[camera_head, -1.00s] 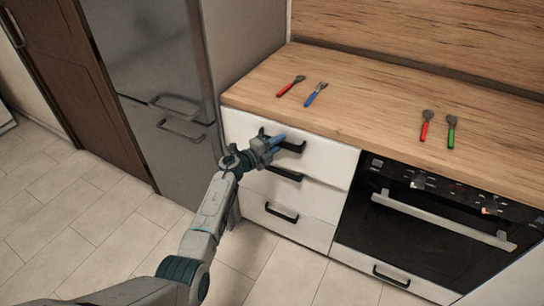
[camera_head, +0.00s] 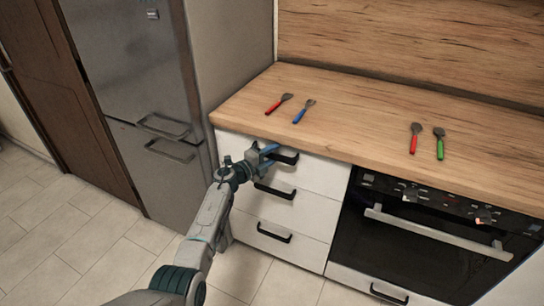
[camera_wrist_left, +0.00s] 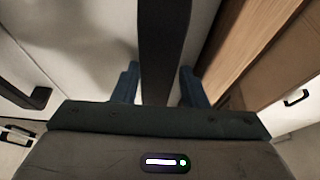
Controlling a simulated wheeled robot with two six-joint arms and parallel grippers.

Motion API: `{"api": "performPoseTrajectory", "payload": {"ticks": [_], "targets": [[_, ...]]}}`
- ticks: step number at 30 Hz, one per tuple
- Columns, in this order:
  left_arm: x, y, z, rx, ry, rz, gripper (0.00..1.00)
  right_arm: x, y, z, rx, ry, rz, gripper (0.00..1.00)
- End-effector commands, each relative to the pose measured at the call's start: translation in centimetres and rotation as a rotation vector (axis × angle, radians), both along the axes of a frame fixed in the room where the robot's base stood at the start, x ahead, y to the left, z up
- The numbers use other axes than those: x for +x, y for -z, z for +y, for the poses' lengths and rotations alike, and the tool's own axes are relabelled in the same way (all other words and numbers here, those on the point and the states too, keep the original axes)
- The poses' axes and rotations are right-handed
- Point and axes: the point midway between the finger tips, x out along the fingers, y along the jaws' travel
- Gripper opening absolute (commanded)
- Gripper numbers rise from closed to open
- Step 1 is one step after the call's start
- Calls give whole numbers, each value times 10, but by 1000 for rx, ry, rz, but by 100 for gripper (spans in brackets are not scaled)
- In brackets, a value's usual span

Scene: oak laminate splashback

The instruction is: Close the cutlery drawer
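The cutlery drawer appears to be the top white drawer (camera_head: 325,176) under the worktop, left of the oven. Its front looks flush or nearly flush with the drawers below; any small gap is too fine to tell. Its dark bar handle (camera_head: 288,159) is partly hidden by my left gripper (camera_head: 268,156). The inside of the drawer is hidden. My right gripper is not in view.
Two lower drawers with black handles (camera_head: 274,233) look closed. An oven (camera_head: 415,230) stands to the right, a grey fridge (camera_head: 140,75) to the left. Red, blue and green utensils lie on the wooden worktop (camera_head: 350,125). Tiled floor in front is free.

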Motion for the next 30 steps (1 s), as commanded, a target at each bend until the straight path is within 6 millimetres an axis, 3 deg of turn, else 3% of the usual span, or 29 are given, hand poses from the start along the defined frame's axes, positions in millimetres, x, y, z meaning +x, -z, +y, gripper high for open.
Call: {"api": "performPoseTrajectory", "payload": {"ticks": [19, 21, 24, 30], "targets": [[-5, 3, 4, 1, 0, 4, 44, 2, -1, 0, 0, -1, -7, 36], [-11, 3, 9, 0, -1, 5, 44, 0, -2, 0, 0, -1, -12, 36], [-23, 3, 20, 2, -1, 5, 44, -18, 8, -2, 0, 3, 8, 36], [-53, 4, 48, 3, -1, 4, 44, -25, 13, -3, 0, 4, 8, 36]]}}
